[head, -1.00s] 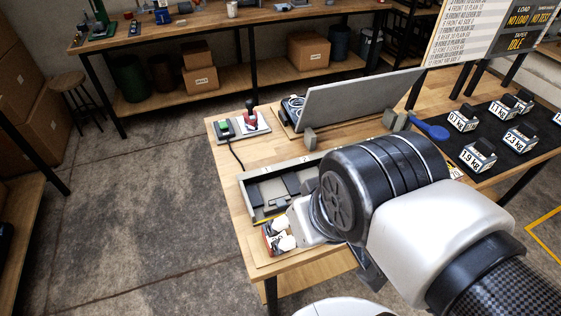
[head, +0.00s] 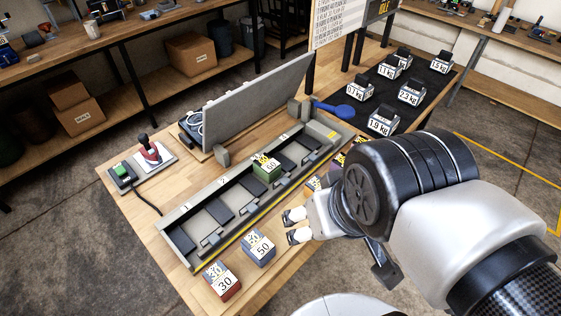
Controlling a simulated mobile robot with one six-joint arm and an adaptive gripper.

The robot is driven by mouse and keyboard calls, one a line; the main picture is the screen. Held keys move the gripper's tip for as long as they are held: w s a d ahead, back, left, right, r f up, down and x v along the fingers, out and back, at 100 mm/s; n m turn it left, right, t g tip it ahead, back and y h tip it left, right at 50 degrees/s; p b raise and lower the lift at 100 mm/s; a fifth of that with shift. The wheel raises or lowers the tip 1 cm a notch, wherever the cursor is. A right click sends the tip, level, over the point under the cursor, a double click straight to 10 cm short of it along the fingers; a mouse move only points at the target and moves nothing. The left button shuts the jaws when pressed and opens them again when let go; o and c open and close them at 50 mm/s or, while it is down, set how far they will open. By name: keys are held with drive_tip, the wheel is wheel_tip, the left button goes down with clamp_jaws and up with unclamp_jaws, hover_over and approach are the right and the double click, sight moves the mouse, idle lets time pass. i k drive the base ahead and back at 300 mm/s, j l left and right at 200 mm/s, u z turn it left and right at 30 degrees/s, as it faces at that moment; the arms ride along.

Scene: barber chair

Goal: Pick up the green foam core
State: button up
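A green block (head: 266,168) with a yellow-and-white number label, which looks like the green foam core, sits in a middle compartment of the long grey tray (head: 185,258) in the head view. My gripper (head: 290,227) points left over the table's front part, on the near side of the tray. It is in front of and slightly right of the green block, apart from it. Its two light fingers with dark tips are spread, with nothing seen between them. My arm hides part of the table to the right of the gripper.
A red block marked 30 (head: 222,281) and a blue-grey block marked 50 (head: 258,248) stand before the tray. More blocks (head: 314,184) are partly hidden by my gripper. A raised grey lid-like panel (head: 250,105) stands behind the tray. Weighted blocks (head: 383,122) sit on a black mat.

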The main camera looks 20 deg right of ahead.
sight(268, 167)
drive_tip(key=i+l, duration=0.4)
drive_tip(key=l, duration=0.15)
drive_tip(key=i+l, duration=0.35)
drive_tip(key=l, duration=0.2)
